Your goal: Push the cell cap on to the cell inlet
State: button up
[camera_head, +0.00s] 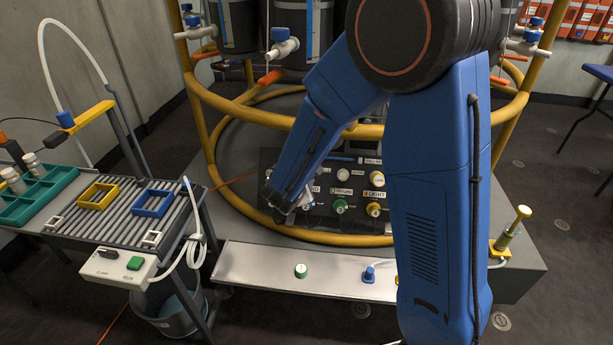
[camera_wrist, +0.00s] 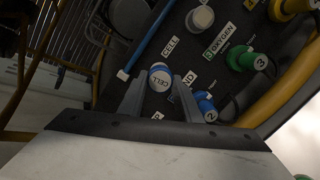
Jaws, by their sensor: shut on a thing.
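My gripper (camera_wrist: 158,88) is shut on the cell cap (camera_wrist: 161,76), a blue and white round cap marked CELL, held between the fingertips in the wrist view. The cap is in front of the dark panel (camera_wrist: 150,108), close to a CELL label (camera_wrist: 168,48). The cell inlet is not visible; the cap and fingers may hide it. I cannot tell whether the cap touches the inlet. In the head view, my gripper (camera_head: 284,208) is at the left part of the panel (camera_head: 322,210), where the arm hides much of it and the cap is hard to make out.
On the panel, a blue fitting marked 2 (camera_wrist: 206,106) is just right of the fingers, with a green one marked 3 (camera_wrist: 252,60) beyond and a white knob (camera_wrist: 201,18) above. A yellow rail (camera_head: 300,236) curves in front.

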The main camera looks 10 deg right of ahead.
jog(key=o, duration=1.1)
jog(key=shift+s, duration=0.1)
jog(key=v, duration=1.7)
jog(key=shift+s, duration=0.15)
jog(key=s+d+r+m+g, duration=0.25)
jog(key=s+d+m, duration=0.25)
jog(key=d, duration=0.4)
jog(key=s+d+r+m+g, duration=0.1)
jog(key=s+d+m+g, duration=0.3)
jog(key=d, duration=0.4)
jog(key=s+r+m+y, duration=0.1)
jog(key=s+m+y, duration=0.1)
jog(key=s+m, duration=0.3)
jog(key=s+d+r+m+y, duration=0.1)
jog(key=s+r+m+y, duration=0.1)
jog(key=s, duration=0.8)
jog(key=m+y, duration=0.1)
jog(key=m, duration=0.1)
jog(key=shift+d+r+m+y, duration=0.3)
jog(key=shift+m, duration=0.1)
